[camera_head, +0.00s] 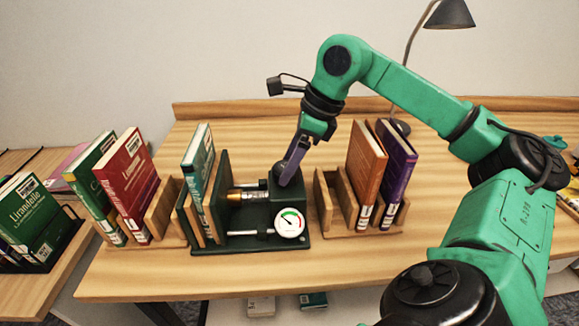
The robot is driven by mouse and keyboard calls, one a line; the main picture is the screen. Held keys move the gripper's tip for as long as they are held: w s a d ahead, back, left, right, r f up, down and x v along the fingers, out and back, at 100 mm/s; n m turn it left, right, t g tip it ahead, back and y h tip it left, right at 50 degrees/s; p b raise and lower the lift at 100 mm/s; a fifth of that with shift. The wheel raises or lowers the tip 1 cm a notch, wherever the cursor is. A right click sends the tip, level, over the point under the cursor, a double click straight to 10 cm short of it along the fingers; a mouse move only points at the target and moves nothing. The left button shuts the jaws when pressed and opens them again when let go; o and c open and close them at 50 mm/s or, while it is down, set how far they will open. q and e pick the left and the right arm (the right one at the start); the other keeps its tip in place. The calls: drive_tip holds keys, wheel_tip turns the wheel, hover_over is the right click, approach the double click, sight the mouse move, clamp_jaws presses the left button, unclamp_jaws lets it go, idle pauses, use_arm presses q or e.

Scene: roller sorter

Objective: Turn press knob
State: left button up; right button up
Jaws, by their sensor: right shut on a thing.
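A dark green press (262,218) stands on the wooden table with a brass screw, a rod and a round gauge (289,223) at its front right. A teal-covered book (199,158) stands between boards at the press's left side. My right gripper (287,178) reaches down to the top right end of the press, its purple fingers shut on the press knob. The knob is mostly hidden behind the fingers. My left gripper is not in view.
A wooden rack with red (127,179) and green books stands left of the press. Another rack holds orange (366,168) and purple (395,170) books close to its right. A lamp (449,14) stands behind.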

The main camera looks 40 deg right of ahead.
drive_tip(key=shift+m+h, duration=0.3)
drive_tip(key=shift+m, duration=0.6)
drive_tip(key=shift+t, duration=0.3)
drive_tip(key=o, duration=1.4)
drive_tip(key=shift+c, duration=0.2)
drive_tip(key=p+v, duration=0.3)
drive_tip(key=v, duration=1.1)
drive_tip(key=shift+r+p, duration=0.3)
drive_tip(key=shift+r, duration=0.05)
drive_tip(key=shift+a, duration=0.1)
